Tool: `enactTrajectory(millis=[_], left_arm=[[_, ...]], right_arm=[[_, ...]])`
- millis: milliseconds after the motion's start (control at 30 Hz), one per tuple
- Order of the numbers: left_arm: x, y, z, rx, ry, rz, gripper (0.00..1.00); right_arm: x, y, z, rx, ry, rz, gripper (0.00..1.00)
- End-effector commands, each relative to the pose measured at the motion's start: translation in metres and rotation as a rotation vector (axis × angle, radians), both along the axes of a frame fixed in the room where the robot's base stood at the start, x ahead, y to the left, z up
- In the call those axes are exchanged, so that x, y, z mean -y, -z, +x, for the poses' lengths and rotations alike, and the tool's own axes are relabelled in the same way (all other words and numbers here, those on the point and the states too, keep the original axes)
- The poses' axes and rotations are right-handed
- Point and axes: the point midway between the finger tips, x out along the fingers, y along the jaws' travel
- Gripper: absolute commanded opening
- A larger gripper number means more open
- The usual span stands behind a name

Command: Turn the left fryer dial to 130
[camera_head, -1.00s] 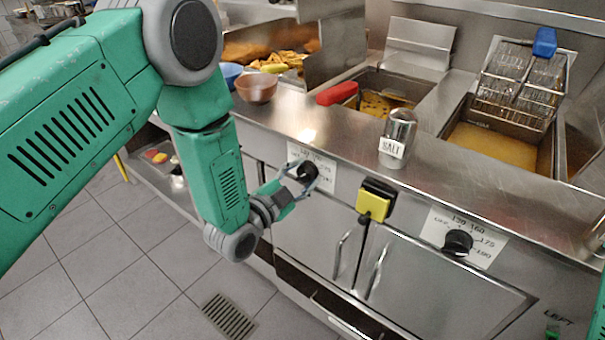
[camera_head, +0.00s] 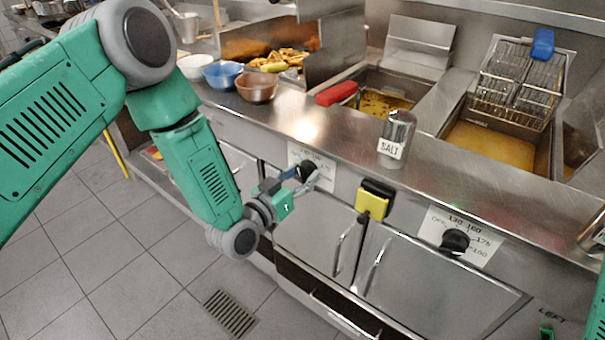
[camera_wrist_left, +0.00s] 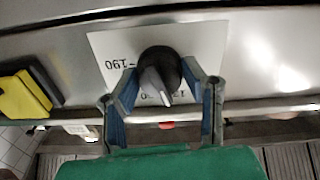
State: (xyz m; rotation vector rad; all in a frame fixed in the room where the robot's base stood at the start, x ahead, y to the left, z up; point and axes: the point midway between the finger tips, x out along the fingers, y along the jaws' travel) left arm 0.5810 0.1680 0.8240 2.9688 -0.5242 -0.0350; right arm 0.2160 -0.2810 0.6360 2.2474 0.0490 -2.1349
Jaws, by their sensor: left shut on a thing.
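The left fryer dial (camera_head: 308,168) is a black round knob on a white number card on the steel front panel. My left gripper (camera_head: 303,177) is at this dial, shut on it. In the left wrist view the dial (camera_wrist_left: 160,72) sits between the two blue-lined fingers, its pointer ridge toward the lower right of that picture. The card (camera_wrist_left: 112,45) appears upside down there, with 190 readable; other numbers are partly covered by the fingers. A second dial (camera_head: 455,241) with its own card (camera_head: 480,243) is to the right, untouched.
A yellow and black box (camera_head: 374,200) sticks out between the dials. A salt shaker (camera_head: 396,138) stands on the counter above. A brown bowl (camera_head: 257,87) and a blue bowl (camera_head: 222,74) are at the counter's left. Door handles (camera_head: 343,248) protrude below.

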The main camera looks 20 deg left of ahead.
Motion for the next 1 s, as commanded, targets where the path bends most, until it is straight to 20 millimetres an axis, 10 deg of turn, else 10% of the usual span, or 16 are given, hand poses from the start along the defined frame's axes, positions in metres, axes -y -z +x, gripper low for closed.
enactTrajectory(millis=[967,1000], left_arm=[[-0.002,-0.0016,0.0024,-0.07,-0.005,-0.209,0.09],[-0.002,-0.0017,0.0025,-0.07,-0.005,-0.209,0.48]], right_arm=[[0.0,-0.0002,0.0,0.0,0.0,0.0,0.4],[0.0,-0.0002,0.0,0.0,0.0,0.0,0.4]])
